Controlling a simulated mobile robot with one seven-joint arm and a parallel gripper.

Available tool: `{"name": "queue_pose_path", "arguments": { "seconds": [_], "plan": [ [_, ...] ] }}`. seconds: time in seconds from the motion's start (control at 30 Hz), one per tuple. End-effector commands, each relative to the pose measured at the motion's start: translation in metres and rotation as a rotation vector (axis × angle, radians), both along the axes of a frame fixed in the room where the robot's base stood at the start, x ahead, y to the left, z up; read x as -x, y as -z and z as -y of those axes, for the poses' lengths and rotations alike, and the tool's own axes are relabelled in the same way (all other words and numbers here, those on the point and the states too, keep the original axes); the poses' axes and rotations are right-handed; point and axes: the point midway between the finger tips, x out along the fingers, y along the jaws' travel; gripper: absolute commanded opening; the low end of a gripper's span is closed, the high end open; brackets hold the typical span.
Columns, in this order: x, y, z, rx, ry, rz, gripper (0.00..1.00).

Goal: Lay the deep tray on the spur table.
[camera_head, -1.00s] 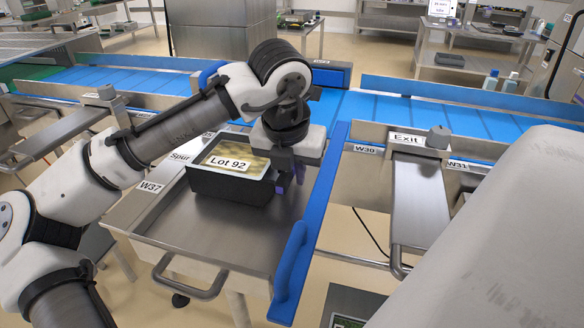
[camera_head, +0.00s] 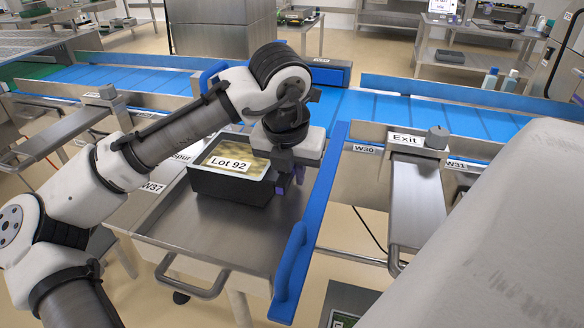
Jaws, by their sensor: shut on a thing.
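The deep tray (camera_head: 230,188) is black with a film lid labelled "Lot 92". It is upright, over the far part of the spur table (camera_head: 225,234), a steel table with raised rims. I cannot tell whether the tray's base touches the table top. My gripper (camera_head: 290,184) points down at the tray's right end and is shut on the tray there. Purple fingertips show, partly hidden by the wrist. My arm comes in from the left and hides part of the "Spur" label.
A blue rail (camera_head: 318,205) runs along the spur table's right side. A blue conveyor (camera_head: 450,117) crosses behind. The exit chute (camera_head: 418,205) stands to the right. The spur table's front half is bare, with a handle (camera_head: 192,280) at its near edge.

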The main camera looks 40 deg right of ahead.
Motion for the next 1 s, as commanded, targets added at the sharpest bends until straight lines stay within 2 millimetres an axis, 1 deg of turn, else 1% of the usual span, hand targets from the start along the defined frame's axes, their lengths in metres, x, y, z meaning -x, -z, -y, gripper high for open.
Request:
{"name": "queue_pose_path", "arguments": {
  "seconds": [0.3,0.33,0.5,0.67,0.77,0.8,1.0],
  "plan": [
    [-0.0002,-0.0005,0.0001,0.000,0.000,0.001,0.00],
    [-0.0002,-0.0005,0.0001,0.000,0.000,0.001,0.19],
    [-0.0002,-0.0002,0.0000,0.000,0.000,0.001,0.41],
    [-0.0002,-0.0001,0.0000,0.001,-0.001,0.000,0.42],
    [-0.0001,0.0005,0.0000,-0.001,-0.001,-0.001,0.29],
    [-0.0001,0.0005,0.0000,-0.001,-0.001,-0.001,0.27],
    [0.0000,0.0000,0.0001,0.000,-0.001,0.000,0.27]
  ]
}}
